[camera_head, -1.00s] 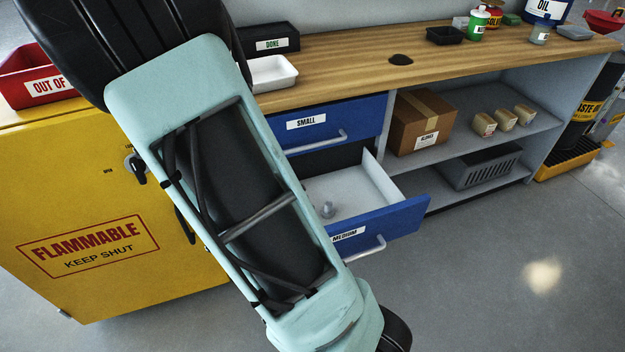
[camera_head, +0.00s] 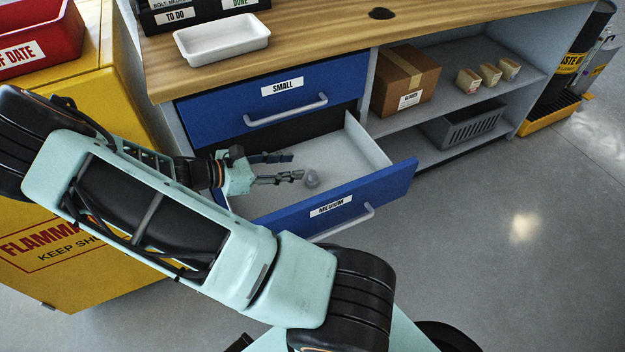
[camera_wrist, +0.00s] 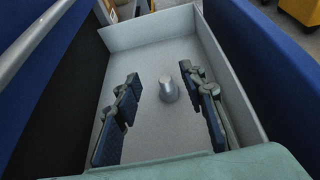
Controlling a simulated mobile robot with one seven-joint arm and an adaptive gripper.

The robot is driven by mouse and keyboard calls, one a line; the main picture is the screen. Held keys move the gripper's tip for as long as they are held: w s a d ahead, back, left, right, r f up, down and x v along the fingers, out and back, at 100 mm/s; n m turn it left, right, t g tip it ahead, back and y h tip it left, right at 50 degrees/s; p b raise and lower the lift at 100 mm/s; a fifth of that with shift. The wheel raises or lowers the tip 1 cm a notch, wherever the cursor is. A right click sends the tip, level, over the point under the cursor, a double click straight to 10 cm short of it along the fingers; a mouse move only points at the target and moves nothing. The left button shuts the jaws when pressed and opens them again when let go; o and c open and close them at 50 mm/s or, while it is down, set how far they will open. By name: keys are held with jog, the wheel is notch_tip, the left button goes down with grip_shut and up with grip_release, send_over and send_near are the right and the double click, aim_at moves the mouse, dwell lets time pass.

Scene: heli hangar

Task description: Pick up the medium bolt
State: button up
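The medium bolt (camera_head: 311,179) is a small grey metal piece lying in the open drawer labelled MEDIUM (camera_head: 331,205). In the wrist view the bolt (camera_wrist: 168,90) rests on the pale drawer floor, between and slightly beyond the spread fingers, nearer the right one. My gripper (camera_head: 288,167) reaches into the drawer from the left, with its fingertips just left of the bolt. In the wrist view my gripper (camera_wrist: 163,88) is open, with dark padded fingers and nothing held. I cannot tell whether a finger touches the bolt.
The closed SMALL drawer (camera_head: 283,95) sits directly above. The drawer's blue front (camera_head: 375,195) and pale side walls surround my gripper. A yellow flammables cabinet (camera_head: 60,285) stands at left. A cardboard box (camera_head: 405,80) is on the shelf at right. A white tray (camera_head: 222,42) is on the worktop.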

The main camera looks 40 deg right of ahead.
jog(key=b, duration=0.1)
send_near(312, 173)
jog(key=x, duration=0.3)
jog(key=shift+w+a+f, duration=0.1)
jog(key=shift+f, duration=0.15)
jog(key=b+x, duration=0.2)
jog(key=x, duration=0.5)
jog(key=shift+d, duration=0.2)
jog(key=shift+c, duration=0.6)
grip_shut()
